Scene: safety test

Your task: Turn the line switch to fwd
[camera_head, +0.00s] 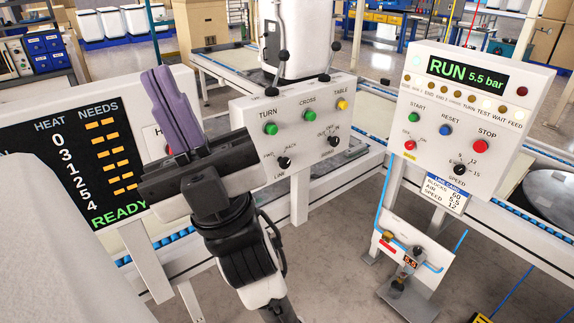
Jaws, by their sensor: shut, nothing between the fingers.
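The line switch (284,163) is a small black rotary knob at the lower left of the white middle control panel (308,117). Labels FWD and BACK stand above it and LINE below it. The knob is too small to tell which label it points to. My gripper (156,74) has purple fingers, is shut and empty, and points up to the left of the middle panel. It is apart from the knob, and the knob is in plain view. The gripper covers part of the left board's right side.
A right panel (470,110) reads RUN 5.5 bar. A left board (80,160) reads READY. Clear space separates the middle and right panels.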

